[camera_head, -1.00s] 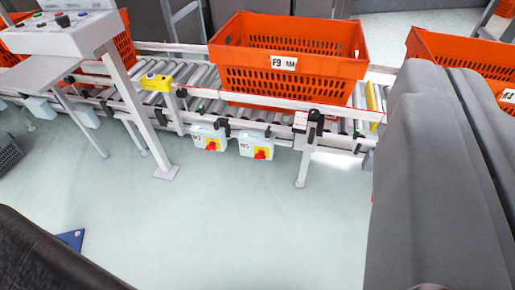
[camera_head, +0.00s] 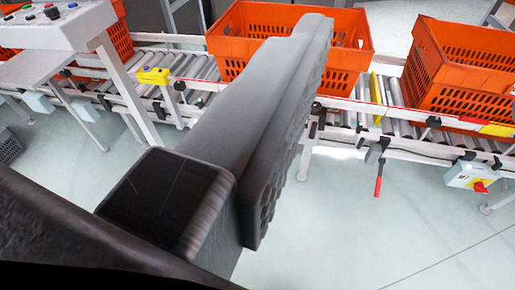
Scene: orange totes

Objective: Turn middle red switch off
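My gripper (camera_head: 308,45) is a long grey body with a ribbed dark pad. It crosses the middle of the view, its tip in front of an orange tote. I cannot tell whether its fingers are apart. A red switch (camera_head: 480,187) on a yellow plate sits on a pale box (camera_head: 462,176) under the conveyor rail at the right, well apart from my gripper. The two red switches seen earlier side by side under the rail near the middle are now hidden behind my gripper.
Orange totes (camera_head: 228,40) (camera_head: 425,60) stand on the roller conveyor (camera_head: 400,97). A red-handled lever (camera_head: 379,182) hangs below the rail. A button console (camera_head: 60,28) stands at upper left, near a yellow device (camera_head: 153,76). The pale floor (camera_head: 350,240) in front is clear.

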